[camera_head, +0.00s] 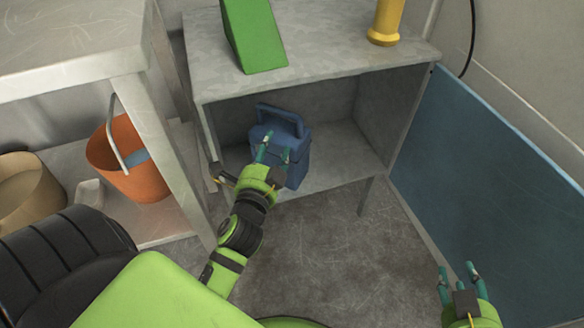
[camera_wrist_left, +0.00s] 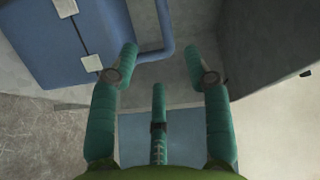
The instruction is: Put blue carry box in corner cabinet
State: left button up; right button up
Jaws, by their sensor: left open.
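The blue carry box (camera_head: 297,161) stands upright on the lower shelf of the grey corner cabinet (camera_head: 340,186), inside its open front, with its handle up. It also shows at the upper left of the left wrist view (camera_wrist_left: 65,40), with two pale latches and the handle beside the fingers. My left gripper (camera_head: 273,150) is in front of the box in the head view and hides part of it. Its teal fingers are spread and empty in the left wrist view (camera_wrist_left: 160,60). My right gripper (camera_head: 459,272) is at the lower right, away from the cabinet, fingers apart and empty.
A green wedge-shaped object (camera_head: 252,38) and a yellow cylinder (camera_head: 386,20) stand on the cabinet top. The cabinet's blue door (camera_head: 480,190) is open at right. An orange bucket (camera_head: 128,165) sits on a left shelf. The floor (camera_head: 345,255) before the cabinet is clear.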

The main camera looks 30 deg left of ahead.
pick_arm(q)
jog(key=s+d+f+n+g+h, duration=0.1)
jog(key=s+d+n+g+h, duration=0.1)
jog(key=d, duration=0.6)
jog(key=s+d+f+n+g+h, duration=0.2)
jog(key=s+d+n+h, duration=0.2)
jog(key=d+n+h, duration=0.2)
jog(key=shift+s+d, duration=0.25)
jog(key=shift+d, duration=0.6)
